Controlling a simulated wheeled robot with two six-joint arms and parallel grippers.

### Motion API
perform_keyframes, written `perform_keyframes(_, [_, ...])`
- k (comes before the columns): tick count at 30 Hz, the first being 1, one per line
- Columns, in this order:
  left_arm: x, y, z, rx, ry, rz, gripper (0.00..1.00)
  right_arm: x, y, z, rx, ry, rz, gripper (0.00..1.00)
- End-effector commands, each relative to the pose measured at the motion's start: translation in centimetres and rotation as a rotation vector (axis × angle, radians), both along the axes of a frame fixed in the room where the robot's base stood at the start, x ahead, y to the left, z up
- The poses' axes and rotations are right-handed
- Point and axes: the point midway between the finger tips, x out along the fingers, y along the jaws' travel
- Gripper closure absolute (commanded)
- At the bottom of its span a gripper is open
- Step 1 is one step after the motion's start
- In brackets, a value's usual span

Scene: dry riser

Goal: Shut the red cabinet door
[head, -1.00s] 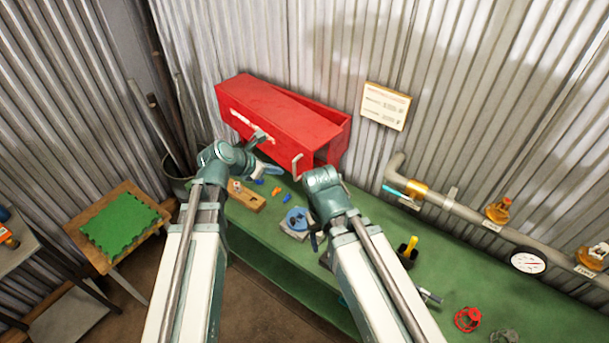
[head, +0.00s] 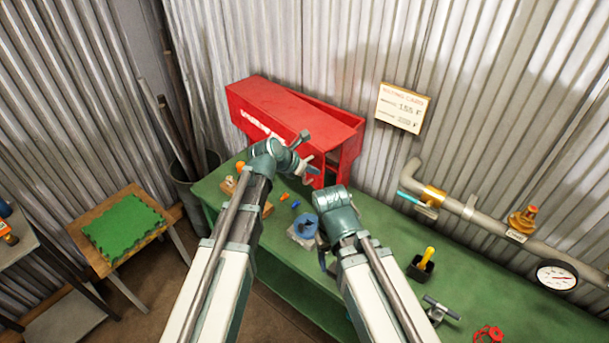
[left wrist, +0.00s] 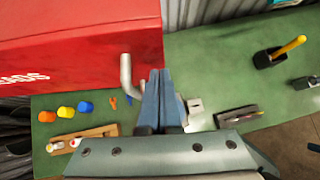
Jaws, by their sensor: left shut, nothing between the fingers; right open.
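The red cabinet (head: 345,122) stands on the green bench against the wall. Its red door (head: 262,122), with white lettering, faces front and looks ajar, with a dark gap towards the right end. In the left wrist view the door (left wrist: 80,40) fills the upper left, and its grey bar handle (left wrist: 126,75) is at the right edge. My left gripper (head: 315,172) is shut and empty. In the left wrist view its fingers (left wrist: 160,100) are just right of the handle; contact is unclear. My right gripper (head: 325,262) is open, low over the bench, partly hidden by its wrist.
The green bench (head: 460,290) carries a blue item on a grey block (head: 303,228), a black holder with a yellow handle (head: 422,262) and small coloured pieces. A pipe with valves and a gauge (head: 557,275) runs along the right. A stool with a green mat (head: 122,226) stands left.

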Motion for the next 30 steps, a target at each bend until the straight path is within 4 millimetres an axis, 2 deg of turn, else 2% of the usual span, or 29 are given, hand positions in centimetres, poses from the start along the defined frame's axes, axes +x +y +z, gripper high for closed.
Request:
perform_keyframes(16, [0.7,-0.7,0.0,0.000,0.000,0.000,1.00,0.0,0.0,0.0,0.000,0.000,0.000,0.32])
perform_keyframes(24, [3.9,-3.9,0.0,0.000,0.000,-0.001,1.00,0.0,0.0,0.0,0.000,0.000,0.000,0.32])
perform_keyframes(30, [4.1,-4.3,0.0,0.000,0.000,0.000,1.00,0.0,0.0,0.0,0.000,0.000,0.000,0.32])
